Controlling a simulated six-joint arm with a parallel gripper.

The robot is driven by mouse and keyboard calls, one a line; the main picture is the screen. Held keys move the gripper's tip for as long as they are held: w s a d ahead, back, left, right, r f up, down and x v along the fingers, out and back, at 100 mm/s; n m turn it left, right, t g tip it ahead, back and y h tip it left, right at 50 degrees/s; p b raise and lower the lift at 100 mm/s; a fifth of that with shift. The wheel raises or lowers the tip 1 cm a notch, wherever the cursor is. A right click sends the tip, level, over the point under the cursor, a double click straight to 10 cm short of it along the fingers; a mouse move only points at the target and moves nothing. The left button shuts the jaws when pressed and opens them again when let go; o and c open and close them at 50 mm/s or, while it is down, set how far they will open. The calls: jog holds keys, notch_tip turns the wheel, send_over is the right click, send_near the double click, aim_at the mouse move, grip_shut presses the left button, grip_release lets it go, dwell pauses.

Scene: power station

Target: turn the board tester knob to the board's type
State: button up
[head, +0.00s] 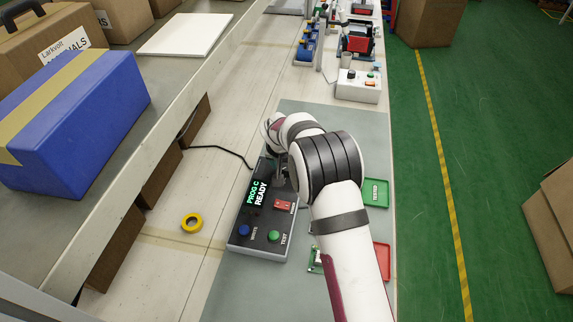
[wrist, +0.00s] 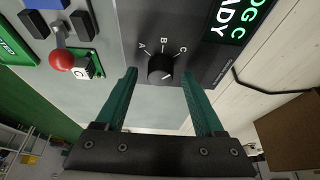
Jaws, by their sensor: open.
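The tester (head: 262,215) is a dark box on the grey mat. Its screen (head: 256,194) reads PROG C READY and shows partly in the wrist view (wrist: 236,18). The black knob (wrist: 161,68) has marks A, B and C around its far side; its exact pointer direction is hard to tell. My gripper (wrist: 159,76) is open, its green fingers on either side of the knob with gaps. In the head view my arm hides most of the gripper and knob. A tag lettered C (wrist: 81,73) lies beside a red-ball lever (wrist: 62,60) on a light fixture.
A green tray (head: 376,192) and a red tray (head: 383,262) lie right of my arm. Yellow tape (head: 192,222) lies left on the bench.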

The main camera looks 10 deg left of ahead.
grip_shut()
jog(key=shift+n, duration=0.3)
jog(key=n+y, duration=0.1)
jog(key=n, duration=0.2)
jog(key=shift+d+n+y, duration=0.15)
jog(key=shift+n+y, duration=0.15)
jog(key=n+g+y, duration=0.1)
jog(key=n, duration=0.3)
jog(key=shift+w+d+n, duration=0.1)
jog(key=shift+n, duration=0.2)
jog(key=n+g, duration=0.1)
jog(key=n, duration=0.1)
jog(key=n+y, duration=0.1)
jog(key=n, duration=0.1)
jog(key=shift+w+g+y, duration=0.1)
jog(key=shift+g+y, duration=0.2)
jog(key=shift+g, duration=0.1)
jog(key=shift+d+n+g, duration=0.1)
jog(key=shift+n+g, duration=0.8)
jog(key=shift+n, duration=1.6)
jog(key=shift+w, duration=0.1)
